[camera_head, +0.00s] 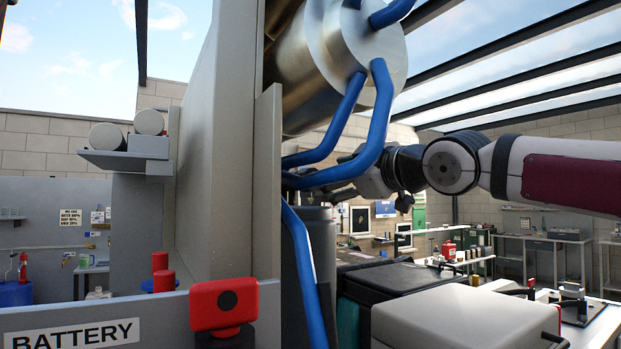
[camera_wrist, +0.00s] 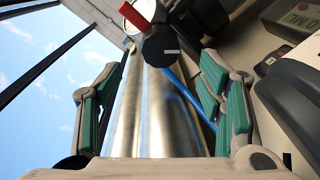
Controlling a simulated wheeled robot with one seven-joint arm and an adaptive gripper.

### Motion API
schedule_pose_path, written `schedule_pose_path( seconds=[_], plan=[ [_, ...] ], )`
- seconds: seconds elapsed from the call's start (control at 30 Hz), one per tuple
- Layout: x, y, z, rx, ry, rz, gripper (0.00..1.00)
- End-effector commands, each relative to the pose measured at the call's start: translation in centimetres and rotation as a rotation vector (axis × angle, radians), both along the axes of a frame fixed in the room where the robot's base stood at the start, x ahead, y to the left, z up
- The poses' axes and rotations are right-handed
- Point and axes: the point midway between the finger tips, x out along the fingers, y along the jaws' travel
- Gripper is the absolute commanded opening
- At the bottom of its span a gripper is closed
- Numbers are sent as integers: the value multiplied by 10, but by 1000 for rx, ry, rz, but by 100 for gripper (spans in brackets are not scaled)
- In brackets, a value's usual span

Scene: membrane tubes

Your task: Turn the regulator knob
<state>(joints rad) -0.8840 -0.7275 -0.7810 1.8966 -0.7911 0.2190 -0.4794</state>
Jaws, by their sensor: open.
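The regulator knob (camera_wrist: 161,47), dark and round with a white mark, is at the top middle of the wrist view. A red lever (camera_wrist: 137,14) and a pale round part are just beside it, above and to the left. My gripper (camera_wrist: 160,68) is open, with green-padded fingers on both sides of the picture. The knob lies ahead, between the fingers' directions and apart from both. Nothing shows between the pads except the background. In the head view my gripper is largely hidden behind blue hoses, and I cannot make out the knob there.
A shiny metal cylinder (camera_wrist: 155,110) runs below the knob. In the head view, thick blue hoses (camera_head: 379,120) hang in front of my wrist from a metal vessel (camera_head: 310,75). Grey cases (camera_head: 465,310) stand below my arm. A grey panel (camera_head: 225,150) stands left.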

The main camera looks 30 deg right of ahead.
Motion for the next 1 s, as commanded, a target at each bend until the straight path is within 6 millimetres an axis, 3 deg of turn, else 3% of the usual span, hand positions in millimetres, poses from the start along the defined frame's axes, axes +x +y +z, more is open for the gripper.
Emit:
schedule_pose_path(
  seconds=[0.2,0.4,0.87,1.0],
  plan=[
    [44,5,0,-1,2,4,62],
    [68,5,0,2,1,1,62],
    [78,6,0,2,-1,0,62],
    [78,5,0,2,0,0,35]
  ],
)
